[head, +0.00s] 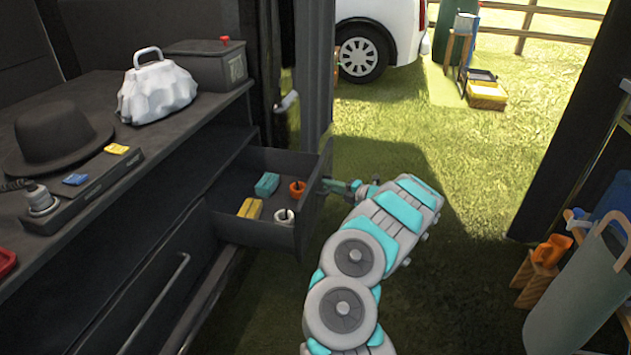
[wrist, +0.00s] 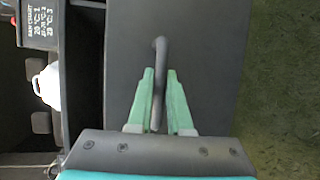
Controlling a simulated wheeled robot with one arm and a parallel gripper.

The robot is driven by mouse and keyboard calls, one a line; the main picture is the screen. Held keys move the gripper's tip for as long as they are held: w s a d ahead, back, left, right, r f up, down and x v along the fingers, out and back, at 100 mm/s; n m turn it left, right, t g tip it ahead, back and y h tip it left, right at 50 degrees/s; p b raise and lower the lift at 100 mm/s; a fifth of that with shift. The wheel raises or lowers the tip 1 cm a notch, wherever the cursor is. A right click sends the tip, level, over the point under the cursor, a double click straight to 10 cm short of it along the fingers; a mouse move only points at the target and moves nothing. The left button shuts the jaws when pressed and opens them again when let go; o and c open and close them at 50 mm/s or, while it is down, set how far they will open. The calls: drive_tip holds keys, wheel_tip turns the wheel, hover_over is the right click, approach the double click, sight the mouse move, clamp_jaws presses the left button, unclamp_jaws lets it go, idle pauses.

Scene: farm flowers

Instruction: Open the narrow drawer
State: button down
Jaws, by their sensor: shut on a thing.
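The narrow drawer (head: 256,236) is pulled out from the right end of the dark cabinet, and its inside shows in the head view. Inside it lie a teal block (head: 267,184), a yellow block (head: 249,208), an orange cup (head: 297,188) and a white cup (head: 284,216). My gripper (head: 338,186) is at the drawer's front face. In the wrist view my gripper (wrist: 157,100) has its two green fingers closed around the dark bar handle (wrist: 160,52) of the drawer front (wrist: 205,60).
The cabinet top (head: 190,130) holds a black hat (head: 58,135), a white bag (head: 157,88) and a dark box (head: 207,64). A wide drawer handle (head: 155,302) is below. At the right stands a grey-green bin (head: 580,290). Open grass (head: 470,170) lies beyond my arm.

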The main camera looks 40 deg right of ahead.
drive_tip(key=shift+s+d+f, duration=0.1)
drive_tip(key=shift+s+d, duration=0.4)
drive_tip(key=shift+s, duration=0.15)
drive_tip(key=c, duration=1.1)
unclamp_jaws()
drive_tip(key=v, duration=0.7)
drive_tip(key=shift+s+d, duration=0.15)
drive_tip(key=shift+s, duration=0.25)
